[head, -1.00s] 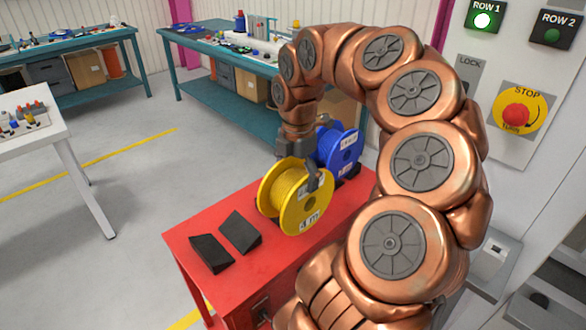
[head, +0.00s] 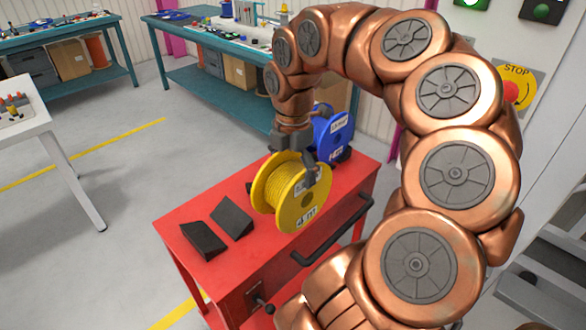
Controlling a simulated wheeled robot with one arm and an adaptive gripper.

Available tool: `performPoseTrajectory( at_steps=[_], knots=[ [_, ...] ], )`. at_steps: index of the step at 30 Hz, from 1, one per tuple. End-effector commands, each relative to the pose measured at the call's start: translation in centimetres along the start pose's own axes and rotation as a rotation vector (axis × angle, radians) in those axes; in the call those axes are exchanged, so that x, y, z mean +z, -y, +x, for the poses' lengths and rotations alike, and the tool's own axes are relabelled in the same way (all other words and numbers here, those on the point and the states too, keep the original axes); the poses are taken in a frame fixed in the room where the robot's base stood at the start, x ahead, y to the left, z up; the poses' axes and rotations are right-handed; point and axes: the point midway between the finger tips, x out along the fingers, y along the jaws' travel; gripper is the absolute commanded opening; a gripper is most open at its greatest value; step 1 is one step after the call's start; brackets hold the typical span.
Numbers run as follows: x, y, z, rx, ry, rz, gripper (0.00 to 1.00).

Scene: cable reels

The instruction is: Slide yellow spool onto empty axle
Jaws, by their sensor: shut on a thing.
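The yellow spool (head: 282,190) has its broad side turned toward the right front. My gripper (head: 308,178) is shut on it at the upper part, with a dark finger over the near flange. The spool looks raised above the red cart (head: 175,235), near its front edge; the exact gap beneath it is hard to judge. The blue spool (head: 338,135) stands on the cart behind it, partly hidden by the yellow spool and my gripper. I cannot make out an empty axle in this view.
Black wedges (head: 203,240) lie on the cart left of the yellow spool. The cart has a dark handle (head: 335,232) along its front. Grey rails (head: 540,290) are at the lower right, partly behind my arm. Open floor (head: 110,260) lies to the left.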

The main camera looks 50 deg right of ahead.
Motion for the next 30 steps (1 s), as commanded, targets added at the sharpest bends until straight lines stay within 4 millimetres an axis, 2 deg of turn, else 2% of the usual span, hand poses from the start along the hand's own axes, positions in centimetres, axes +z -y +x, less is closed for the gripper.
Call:
performPoseTrajectory(
  at_steps=[30],
  knots=[
    [0.0, -0.1, -5.7, 0.003, 0.001, 0.000, 0.31]
  ],
)
